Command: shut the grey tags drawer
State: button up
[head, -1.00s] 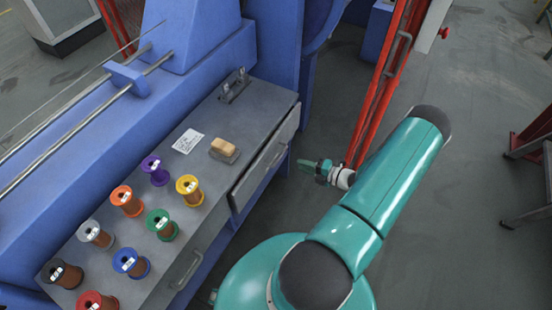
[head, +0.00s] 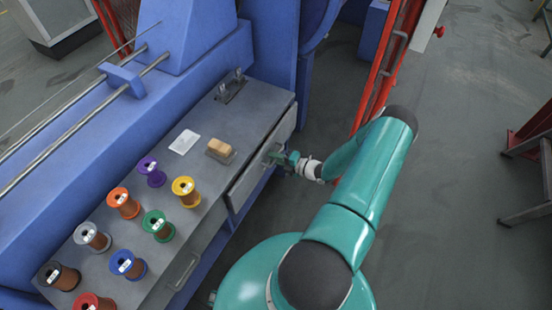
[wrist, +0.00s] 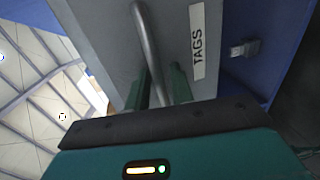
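The grey tags drawer (head: 258,166) is at the front of the grey bench, facing right in the head view. Its front stands a little out from the bench, with a dark line along the top edge. The wrist view shows its white TAGS label (wrist: 198,42) and its bar handle (wrist: 147,42). My gripper (head: 277,157) is at the handle. In the wrist view my gripper (wrist: 161,82) has its two green fingers on either side of the bar. I cannot tell whether they are closed tightly on it.
Coloured spools (head: 153,225), a white card (head: 184,142) and a tan block (head: 219,146) are on the bench top (head: 205,115). A second drawer handle (head: 184,270) is nearer me. A red frame (head: 384,75) stands behind my arm.

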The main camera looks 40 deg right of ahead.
grip_shut()
jog(key=shift+r+x, duration=0.15)
jog(key=shift+x, duration=0.6)
jog(key=shift+r+x, duration=0.15)
jog(key=shift+x, duration=0.6)
jog(key=shift+r, duration=0.1)
jog(key=shift+o, duration=0.7)
grip_release()
jog(key=shift+w, duration=0.1)
jog(key=v, duration=1.4)
